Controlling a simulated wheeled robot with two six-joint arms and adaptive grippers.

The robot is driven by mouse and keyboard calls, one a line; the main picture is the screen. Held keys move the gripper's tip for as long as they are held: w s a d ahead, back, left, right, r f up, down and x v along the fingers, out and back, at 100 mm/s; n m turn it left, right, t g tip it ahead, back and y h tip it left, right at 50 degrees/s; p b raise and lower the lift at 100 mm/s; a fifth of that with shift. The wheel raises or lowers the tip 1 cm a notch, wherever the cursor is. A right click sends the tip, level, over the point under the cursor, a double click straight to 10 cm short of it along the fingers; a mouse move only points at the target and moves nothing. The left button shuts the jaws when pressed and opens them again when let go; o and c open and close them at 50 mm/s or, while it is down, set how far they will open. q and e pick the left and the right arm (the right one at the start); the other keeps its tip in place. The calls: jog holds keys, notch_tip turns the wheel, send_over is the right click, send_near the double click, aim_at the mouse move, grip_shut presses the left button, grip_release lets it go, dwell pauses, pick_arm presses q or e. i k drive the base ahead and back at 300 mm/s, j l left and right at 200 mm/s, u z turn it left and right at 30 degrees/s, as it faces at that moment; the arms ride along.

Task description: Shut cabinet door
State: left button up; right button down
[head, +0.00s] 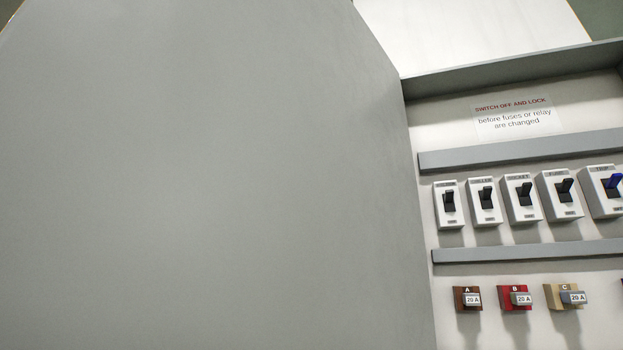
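The grey cabinet door (210,180) stands open and fills the left two thirds of the head view. Its right edge meets the cabinet along a near-vertical line. The cabinet (510,68) is open at the right, with its pale inside showing. No handle or latch shows on the visible face of the door. Neither of my grippers is in view.
Inside the cabinet are a white warning label (516,117), a row of several switches (523,200), and fuses marked A (467,299), B (515,298) and C (566,297). Grey rails (530,250) run across. A pale wall (470,35) shows above.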

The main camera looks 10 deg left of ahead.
aim_at(175, 174)
jog(key=j+z, duration=0.5)
jog(key=j, duration=0.15)
jog(key=j+z, duration=0.45)
jog(key=j, duration=0.15)
jog(key=k+j+z, duration=0.2)
jog(key=j+z, duration=0.3)
jog(key=j, duration=0.1)
